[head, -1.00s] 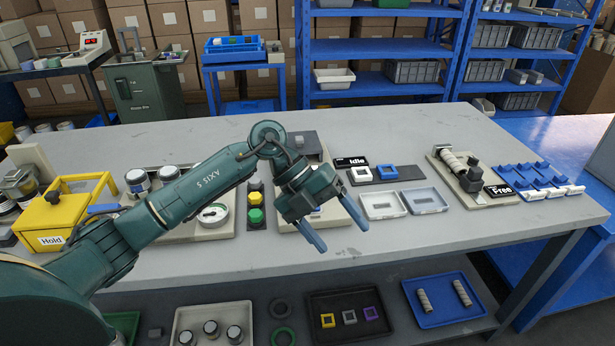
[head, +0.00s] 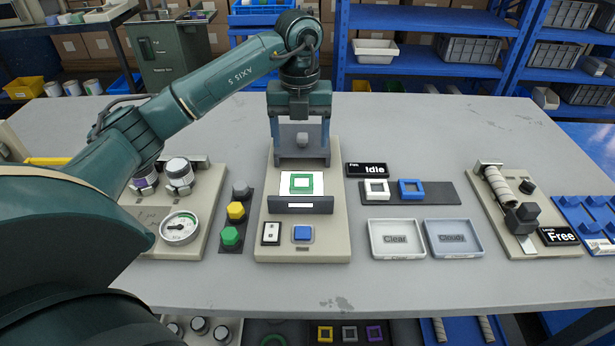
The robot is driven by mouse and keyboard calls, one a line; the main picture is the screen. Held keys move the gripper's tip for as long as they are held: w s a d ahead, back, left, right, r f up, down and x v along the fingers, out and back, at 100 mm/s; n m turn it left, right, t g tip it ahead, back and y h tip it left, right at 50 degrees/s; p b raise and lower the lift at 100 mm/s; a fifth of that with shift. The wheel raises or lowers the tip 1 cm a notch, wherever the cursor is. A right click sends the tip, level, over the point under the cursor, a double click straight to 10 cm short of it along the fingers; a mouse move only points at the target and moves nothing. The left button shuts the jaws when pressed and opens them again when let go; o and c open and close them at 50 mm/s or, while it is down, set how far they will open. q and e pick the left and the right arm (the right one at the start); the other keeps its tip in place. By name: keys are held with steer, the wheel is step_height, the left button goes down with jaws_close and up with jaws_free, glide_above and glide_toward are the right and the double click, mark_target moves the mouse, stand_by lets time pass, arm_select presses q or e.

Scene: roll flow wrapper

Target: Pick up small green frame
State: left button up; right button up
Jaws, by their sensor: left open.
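A small green square frame (head: 301,184) lies on a white panel (head: 287,190) at the front of a beige fixture (head: 330,235) in the middle of the table. My left gripper (head: 300,141) points down over the back of this fixture, beyond the green frame. Its two blue fingers are wide apart with no frame between them. A grey upright part of the fixture (head: 302,158) shows between and below the fingers. I cannot tell whether the fingertips touch it. My right gripper is not in view.
Trays marked Clear (head: 397,252) and Cloudy (head: 454,251) lie in front. Green and yellow buttons (head: 233,222) stand to the left. The table's front edge is clear.

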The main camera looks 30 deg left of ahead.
mark_target(301, 183)
arm_select(q)
step_height(301, 183, down, 11)
steer(key=shift+s+d+r, duration=0.1)
steer(key=shift+r, duration=0.05)
stand_by(0.4)
steer(key=shift+c, duration=0.3)
steer(key=c, duration=1)
